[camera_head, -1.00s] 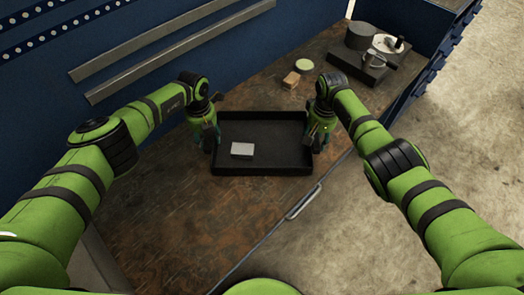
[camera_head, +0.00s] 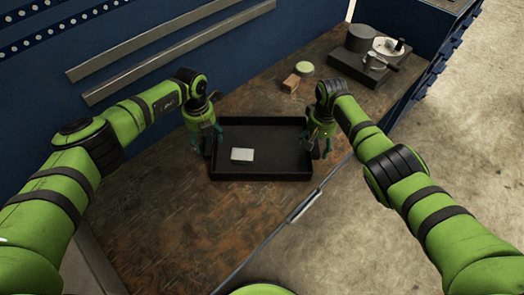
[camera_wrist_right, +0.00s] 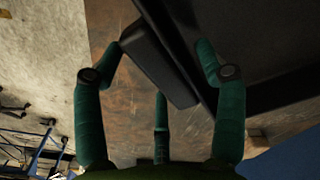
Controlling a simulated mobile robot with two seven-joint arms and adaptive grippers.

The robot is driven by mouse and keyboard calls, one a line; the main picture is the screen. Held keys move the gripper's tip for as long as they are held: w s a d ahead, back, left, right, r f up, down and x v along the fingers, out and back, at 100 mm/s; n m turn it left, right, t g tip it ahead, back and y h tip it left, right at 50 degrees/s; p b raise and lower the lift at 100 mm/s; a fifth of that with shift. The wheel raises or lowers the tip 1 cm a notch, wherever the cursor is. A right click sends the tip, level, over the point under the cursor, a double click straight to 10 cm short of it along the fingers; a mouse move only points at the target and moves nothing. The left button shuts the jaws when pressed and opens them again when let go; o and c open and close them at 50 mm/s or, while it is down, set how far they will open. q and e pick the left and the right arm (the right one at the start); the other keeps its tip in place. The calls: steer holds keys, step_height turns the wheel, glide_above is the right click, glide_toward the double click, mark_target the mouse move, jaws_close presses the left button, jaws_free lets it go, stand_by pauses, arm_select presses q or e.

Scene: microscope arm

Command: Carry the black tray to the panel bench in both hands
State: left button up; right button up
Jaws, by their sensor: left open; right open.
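The black tray (camera_head: 281,157) sits on the brown worktop, with a small pale block (camera_head: 242,154) lying inside it. My left gripper (camera_head: 207,142) is at the tray's left side with its fingers spread. My right gripper (camera_head: 318,149) is at the tray's right side, also open. In the right wrist view, the open fingers (camera_wrist_right: 163,72) stand on either side of a dark bar-like handle (camera_wrist_right: 158,62) along the tray's edge, without visibly closing on it. Whether the left fingers straddle a handle too is hard to tell.
Behind the tray on the worktop (camera_head: 180,215) are a wooden block (camera_head: 291,83) and a round greenish dish (camera_head: 304,69). A dark base with grey and white parts (camera_head: 372,66) stands at the back right. A blue panel wall with metal rails (camera_head: 175,52) borders the left.

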steer(key=shift+r, duration=0.1)
arm_select(q)
step_height(320, 180, up, 9)
steer(key=shift+r, duration=0.15)
arm_select(e)
step_height(320, 180, up, 12)
stand_by(0.4)
arm_select(q)
steer(key=shift+s, duration=0.1)
stand_by(0.3)
